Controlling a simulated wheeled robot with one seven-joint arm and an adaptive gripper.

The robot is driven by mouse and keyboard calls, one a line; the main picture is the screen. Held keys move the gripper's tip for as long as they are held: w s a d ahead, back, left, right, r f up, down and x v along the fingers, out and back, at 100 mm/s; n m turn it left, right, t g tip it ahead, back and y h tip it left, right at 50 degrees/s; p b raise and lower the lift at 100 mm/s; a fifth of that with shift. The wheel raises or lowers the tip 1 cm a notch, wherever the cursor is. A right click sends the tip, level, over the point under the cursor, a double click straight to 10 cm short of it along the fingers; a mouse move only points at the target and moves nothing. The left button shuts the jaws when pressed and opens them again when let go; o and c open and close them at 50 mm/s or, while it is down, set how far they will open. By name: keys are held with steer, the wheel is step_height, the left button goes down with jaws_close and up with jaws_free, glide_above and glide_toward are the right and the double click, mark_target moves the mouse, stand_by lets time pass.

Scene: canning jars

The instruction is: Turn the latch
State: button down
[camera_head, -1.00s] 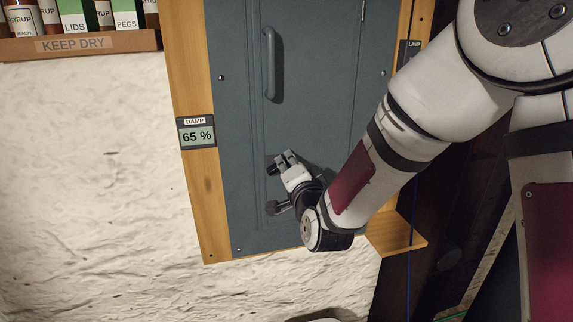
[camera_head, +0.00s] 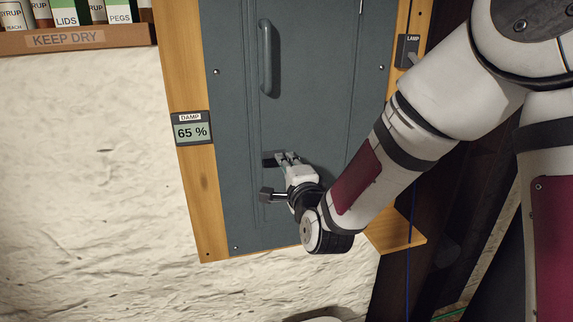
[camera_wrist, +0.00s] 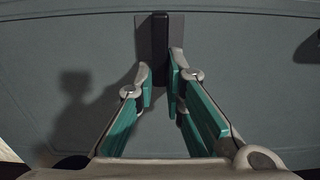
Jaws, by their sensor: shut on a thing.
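The latch is a dark narrow bar on a grey backing plate, low on the grey cabinet door (camera_head: 305,100). In the wrist view the latch (camera_wrist: 160,42) stands upright in the picture, and its lower part runs between my fingertips. My gripper (camera_head: 286,158) is shut on the latch; in the wrist view its two teal-padded fingers (camera_wrist: 164,82) close in on either side of it. In the head view the fingers and wrist hide most of the latch, so its exact angle cannot be told there.
A fixed vertical handle (camera_head: 265,58) is higher on the door. A damp display (camera_head: 192,130) reading 65 % is on the left wooden frame, and a lamp switch (camera_head: 409,52) is on the right. A labelled shelf (camera_head: 75,38) with jars is at upper left.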

steer(key=shift+d+f, duration=0.1)
steer(key=c, duration=1.7)
jaws_free()
steer(key=shift+o, duration=0.2)
steer(key=v, duration=0.7)
steer(key=shift+s, duration=0.25)
steer(key=shift+d, duration=0.1)
steer(key=s+d+r+n+g+h, duration=0.1)
steer(key=s+d+n+g, duration=0.5)
steer(key=s, duration=0.7)
steer(key=s+d+r+n+g+h, duration=0.2)
steer(key=s+d+n+g+h, duration=0.2)
steer(key=s+d+n, duration=0.5)
steer(key=s+d+g, duration=0.1)
steer(key=s+d, duration=0.1)
steer(key=s, duration=0.3)
steer(key=shift+d+r+g, duration=0.2)
steer(key=shift+d+g, duration=0.1)
steer(key=shift+g, duration=0.1)
